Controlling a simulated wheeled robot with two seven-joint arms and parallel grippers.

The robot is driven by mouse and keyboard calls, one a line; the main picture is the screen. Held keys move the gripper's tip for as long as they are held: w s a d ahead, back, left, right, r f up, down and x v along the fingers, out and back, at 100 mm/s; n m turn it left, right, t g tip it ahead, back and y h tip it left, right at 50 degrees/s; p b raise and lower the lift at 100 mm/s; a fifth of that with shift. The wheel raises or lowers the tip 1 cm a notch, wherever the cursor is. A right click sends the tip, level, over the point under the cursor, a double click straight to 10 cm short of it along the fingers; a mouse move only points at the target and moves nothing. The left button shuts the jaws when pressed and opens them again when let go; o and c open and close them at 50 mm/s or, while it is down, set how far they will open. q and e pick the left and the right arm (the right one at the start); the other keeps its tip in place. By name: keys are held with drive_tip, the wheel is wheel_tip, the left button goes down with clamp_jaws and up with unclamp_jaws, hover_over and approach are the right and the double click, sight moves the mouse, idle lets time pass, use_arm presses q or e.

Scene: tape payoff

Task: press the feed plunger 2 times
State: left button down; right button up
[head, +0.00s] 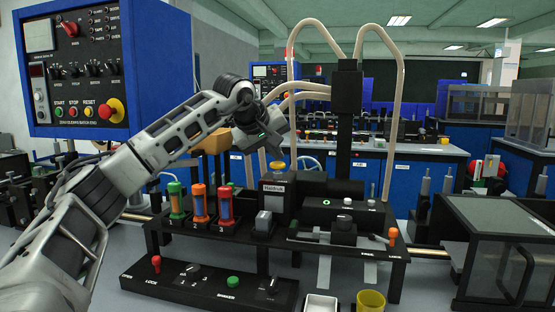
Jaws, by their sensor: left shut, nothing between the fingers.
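A yellow round cap (277,167) stands upright on the dark machine (318,188) in the middle of the bench. It appears to be the feed plunger, though no readable label confirms this. My left gripper (274,148) is just above the cap, pointing down, shut and empty. A small gap seems to lie between the fingertips and the cap, but I cannot tell contact for sure. My right gripper is not in view.
Green, orange and red-capped cylinders (199,204) stand left of the machine. A black switch panel (215,288), a white tray (320,304) and a yellow cup (370,300) are in front. A dark post (346,120) with pale hoses rises behind. A clear-walled box (505,245) stands right.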

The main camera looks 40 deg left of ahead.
use_arm(q)
drive_tip(key=shift+f, duration=0.7)
drive_tip(key=shift+r, duration=0.15)
idle(0.4)
wheel_tip(320, 180, up, 3)
drive_tip(key=p, duration=0.3)
drive_tip(key=shift+r+p, duration=0.1)
drive_tip(key=shift+p, duration=0.25)
drive_tip(key=shift+r, duration=0.1)
